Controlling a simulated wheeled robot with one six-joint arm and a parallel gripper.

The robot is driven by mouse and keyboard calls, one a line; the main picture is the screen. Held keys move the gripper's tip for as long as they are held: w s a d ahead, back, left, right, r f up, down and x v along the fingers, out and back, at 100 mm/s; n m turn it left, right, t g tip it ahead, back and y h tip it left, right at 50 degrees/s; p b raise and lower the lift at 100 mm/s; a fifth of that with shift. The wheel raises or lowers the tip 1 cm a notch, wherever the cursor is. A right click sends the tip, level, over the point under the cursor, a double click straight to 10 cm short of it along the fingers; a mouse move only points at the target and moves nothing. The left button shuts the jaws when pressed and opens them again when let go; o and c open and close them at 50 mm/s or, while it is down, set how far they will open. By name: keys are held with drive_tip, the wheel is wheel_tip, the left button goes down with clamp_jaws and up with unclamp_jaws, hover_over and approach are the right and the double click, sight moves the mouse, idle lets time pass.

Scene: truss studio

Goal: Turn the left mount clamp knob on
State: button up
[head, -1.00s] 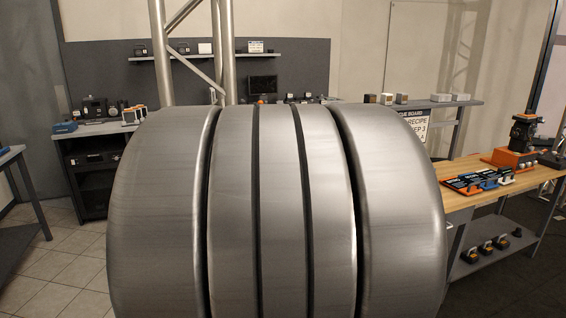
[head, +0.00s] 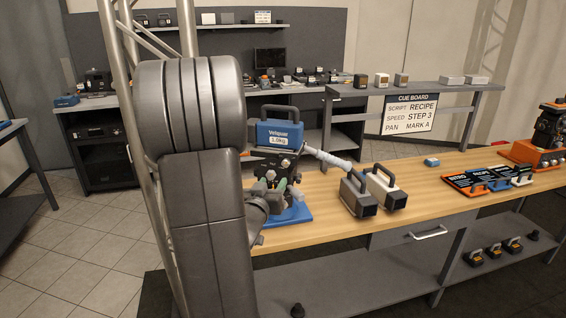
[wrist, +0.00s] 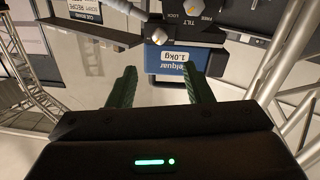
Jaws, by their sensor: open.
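The wrist view shows a pale knob (wrist: 158,36) and another knob (wrist: 195,6) near TILT, FREE and LOCK markings. I cannot tell which is the left clamp knob or how it is set. My gripper (wrist: 160,74) is open and empty, its green fingers apart, with the nearer knob beyond the tips. In the head view my gripper (head: 276,189) is low in front of the mount.
Labelled plates lie farther right. A metal truss (head: 128,110) stands at left, close to my arm.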

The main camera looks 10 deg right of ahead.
sight(285, 163)
drive_tip(key=p+x, duration=0.2)
drive_tip(key=x, duration=1)
drive_tip(key=shift+w+d+f, duration=0.1)
drive_tip(key=shift+w+d, duration=0.1)
drive_tip(key=shift+w, duration=0.05)
drive_tip(key=c, duration=1)
drive_tip(key=shift+f, duration=0.1)
drive_tip(key=shift+f+m+b, duration=0.1)
drive_tip(key=shift+m+b, duration=0.3)
drive_tip(key=shift+b, duration=0.5)
drive_tip(key=shift+m+b, duration=0.6)
drive_tip(key=shift+b, duration=0.25)
drive_tip(key=shift+r, duration=0.2)
